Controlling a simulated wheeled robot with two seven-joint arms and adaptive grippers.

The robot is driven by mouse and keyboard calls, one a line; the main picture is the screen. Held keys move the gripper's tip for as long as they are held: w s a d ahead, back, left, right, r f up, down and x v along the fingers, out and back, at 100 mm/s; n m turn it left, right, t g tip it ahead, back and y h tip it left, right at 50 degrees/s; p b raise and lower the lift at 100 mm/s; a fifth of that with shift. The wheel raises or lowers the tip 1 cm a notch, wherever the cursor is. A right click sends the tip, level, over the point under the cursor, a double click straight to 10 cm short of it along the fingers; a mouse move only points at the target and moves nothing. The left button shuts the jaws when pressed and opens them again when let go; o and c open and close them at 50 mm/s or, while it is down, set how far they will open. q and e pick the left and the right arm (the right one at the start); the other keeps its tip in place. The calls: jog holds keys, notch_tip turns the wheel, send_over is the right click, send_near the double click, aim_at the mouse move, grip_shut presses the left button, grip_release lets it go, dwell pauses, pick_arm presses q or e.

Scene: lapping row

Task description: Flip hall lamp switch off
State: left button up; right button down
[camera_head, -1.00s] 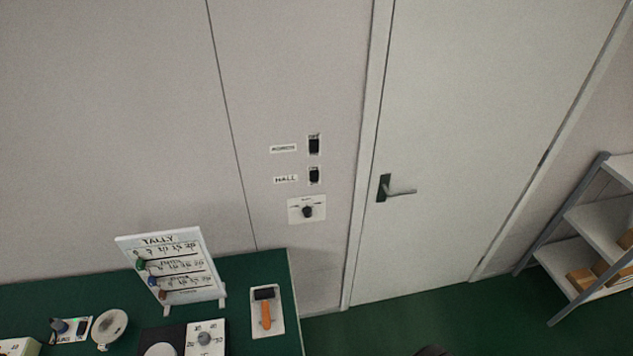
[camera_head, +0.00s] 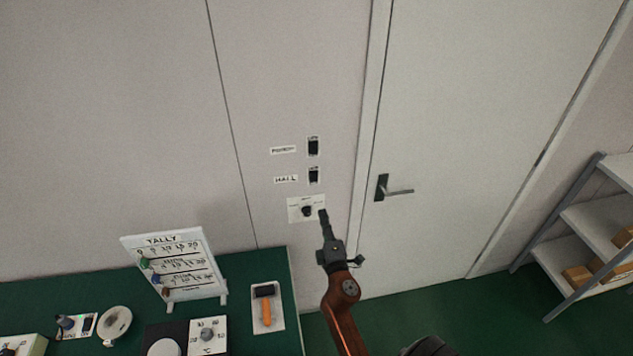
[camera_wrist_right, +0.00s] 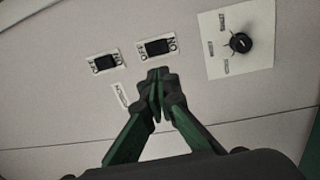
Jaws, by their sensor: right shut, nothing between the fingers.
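The hall lamp switch (camera_head: 313,175) is a black rocker on a white plate on the wall, right of the HALL label (camera_head: 286,179). My right gripper (camera_head: 323,213) is shut and empty, in the head view below the switch and overlapping the right edge of the dial plate. In the right wrist view the closed fingertips (camera_wrist_right: 158,75) appear just below the nearer switch (camera_wrist_right: 157,47), which has ON and OFF marks; I cannot tell whether they touch the wall. The rocker's position is too small to tell. My left gripper is not in view.
A second similar switch (camera_head: 313,147) sits above the hall one. A dial plate (camera_head: 293,210) with a black knob is below. A door (camera_head: 455,150) with a lever handle is to the right. A green bench (camera_head: 240,270) with a tally board (camera_head: 180,266) stands lower left.

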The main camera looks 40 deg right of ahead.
aim_at(315, 175)
jog(key=shift+s+r, duration=0.2)
jog(key=shift+r, duration=0.6)
jog(key=p+x, duration=0.1)
jog(key=x, duration=1.3)
jog(key=shift+d, duration=0.15)
jog(key=shift+r+p, duration=0.1)
jog(key=shift+p, duration=0.25)
